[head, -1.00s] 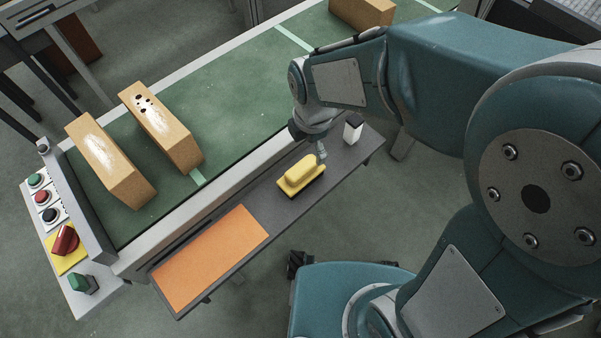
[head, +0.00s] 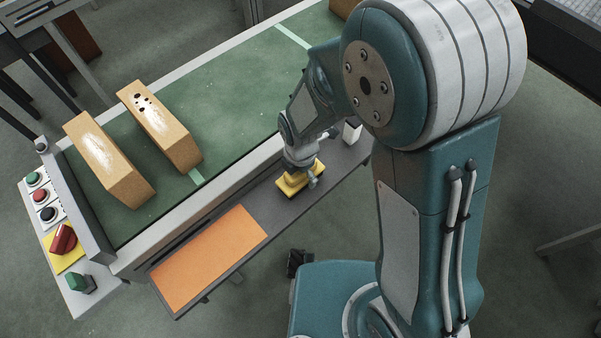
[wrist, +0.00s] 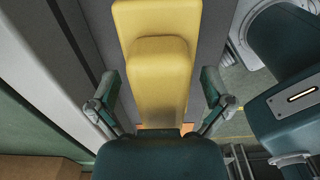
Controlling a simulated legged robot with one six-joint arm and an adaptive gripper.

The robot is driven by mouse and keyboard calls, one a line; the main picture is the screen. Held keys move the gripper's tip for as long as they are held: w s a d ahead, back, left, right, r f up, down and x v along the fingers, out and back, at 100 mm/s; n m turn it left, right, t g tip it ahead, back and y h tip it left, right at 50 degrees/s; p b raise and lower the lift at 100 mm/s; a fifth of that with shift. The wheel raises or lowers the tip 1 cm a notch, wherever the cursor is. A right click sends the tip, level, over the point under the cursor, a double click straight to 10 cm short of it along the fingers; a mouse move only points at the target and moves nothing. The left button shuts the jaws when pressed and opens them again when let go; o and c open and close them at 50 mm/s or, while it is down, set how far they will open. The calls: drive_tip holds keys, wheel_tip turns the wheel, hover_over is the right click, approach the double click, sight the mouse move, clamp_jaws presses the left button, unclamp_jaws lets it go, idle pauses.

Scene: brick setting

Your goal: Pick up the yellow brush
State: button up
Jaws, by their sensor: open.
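The yellow brush (head: 312,167) lies on the dark grey shelf along the front of the conveyor. My gripper (head: 303,180) is over it in the head view and hides part of it. In the wrist view the yellow brush (wrist: 160,75) runs up the middle of the picture, with its raised handle toward me. My gripper (wrist: 162,100) is open, with one finger on each side of the brush. A gap shows between each finger and the brush, and the near end of the brush is hidden by the gripper body.
An orange mat (head: 210,258) covers the left part of the shelf. A small white and black object (head: 352,131) stands just right of the brush. Two tan bricks (head: 160,125) sit on the green belt (head: 235,90). A button panel (head: 58,235) is at the left end.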

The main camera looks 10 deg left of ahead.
drive_tip(key=shift+a+f, duration=0.1)
drive_tip(key=shift+f, duration=0.25)
drive_tip(key=c, duration=1.1)
drive_tip(key=shift+r, duration=0.1)
